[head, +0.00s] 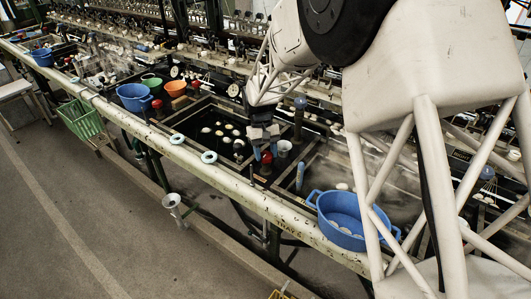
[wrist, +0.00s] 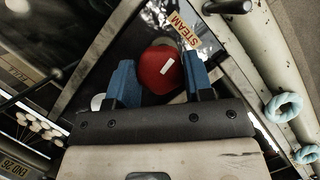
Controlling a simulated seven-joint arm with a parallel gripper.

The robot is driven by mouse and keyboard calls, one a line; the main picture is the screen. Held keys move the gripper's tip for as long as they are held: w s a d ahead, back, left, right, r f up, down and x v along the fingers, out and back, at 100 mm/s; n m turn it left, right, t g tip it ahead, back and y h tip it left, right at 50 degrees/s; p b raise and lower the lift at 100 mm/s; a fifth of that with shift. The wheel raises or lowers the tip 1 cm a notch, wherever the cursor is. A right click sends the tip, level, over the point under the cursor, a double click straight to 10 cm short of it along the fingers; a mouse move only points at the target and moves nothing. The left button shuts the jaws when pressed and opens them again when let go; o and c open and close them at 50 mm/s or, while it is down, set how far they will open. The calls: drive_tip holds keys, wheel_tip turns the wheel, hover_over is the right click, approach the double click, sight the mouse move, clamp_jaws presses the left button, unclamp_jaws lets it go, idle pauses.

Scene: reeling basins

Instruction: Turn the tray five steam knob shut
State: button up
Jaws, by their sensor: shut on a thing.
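The red steam knob (wrist: 160,69) sits between the two blue fingers of my gripper (wrist: 162,84) in the wrist view. A short white mark on its top lies at a slant. A tan label reading STEAM (wrist: 185,30) is beside it. In the head view my gripper (head: 265,154) reaches down to the same red knob (head: 266,159) at the inner edge of the long pale beam (head: 230,178). My gripper is shut on the knob; the fingers hide part of its sides.
A dark basin with pale cocoons (head: 222,131) lies left of my gripper.

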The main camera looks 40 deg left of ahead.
drive_tip(key=shift+m+g, duration=0.3)
drive_tip(key=shift+m, duration=0.7)
drive_tip(key=shift+y, duration=0.3)
drive_tip(key=o, duration=0.9)
drive_tip(key=shift+r, duration=0.1)
drive_tip(key=shift+v, duration=3.85)
drive_tip(key=shift+w+d, duration=0.1)
